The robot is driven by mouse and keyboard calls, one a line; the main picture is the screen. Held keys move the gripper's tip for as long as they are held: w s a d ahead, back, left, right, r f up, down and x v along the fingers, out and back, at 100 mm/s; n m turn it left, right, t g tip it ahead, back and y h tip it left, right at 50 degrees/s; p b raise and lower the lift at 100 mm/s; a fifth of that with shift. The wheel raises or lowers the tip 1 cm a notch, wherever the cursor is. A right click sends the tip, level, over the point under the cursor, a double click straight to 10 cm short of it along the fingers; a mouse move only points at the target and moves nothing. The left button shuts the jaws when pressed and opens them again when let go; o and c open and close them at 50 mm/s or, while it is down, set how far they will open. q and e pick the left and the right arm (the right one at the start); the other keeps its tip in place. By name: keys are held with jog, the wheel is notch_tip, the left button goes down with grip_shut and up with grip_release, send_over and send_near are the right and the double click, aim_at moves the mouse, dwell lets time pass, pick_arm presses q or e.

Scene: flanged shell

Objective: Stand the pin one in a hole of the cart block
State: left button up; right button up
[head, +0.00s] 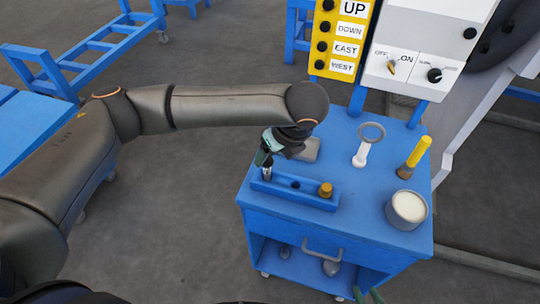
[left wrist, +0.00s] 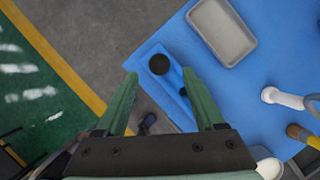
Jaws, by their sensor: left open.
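The long blue cart block (head: 310,196) lies on the blue cart top. A silver pin with a dark top (head: 267,173) stands upright at its left end, apparently in a hole. A dark hole shows mid-block, and a brass-coloured piece (head: 326,189) stands at the right end. I cannot tell which is pin one. My left gripper (head: 265,160) is open at the silver pin. In the left wrist view a dark round top (left wrist: 159,64) lies between the open fingertips, with no clear contact. My right gripper (head: 367,296) shows only green fingertips at the bottom edge.
A grey tray (left wrist: 222,30) lies behind the block. A white piece with a ring (head: 361,155), a yellow-handled tool (head: 416,155) and a round tin (head: 406,209) stand to the right. A control panel (head: 343,38) rises behind the cart. The front-middle top is clear.

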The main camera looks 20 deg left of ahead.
pick_arm(q)
jog(key=v, duration=0.9)
jog(key=shift+r, duration=0.2)
jog(key=shift+s, duration=0.1)
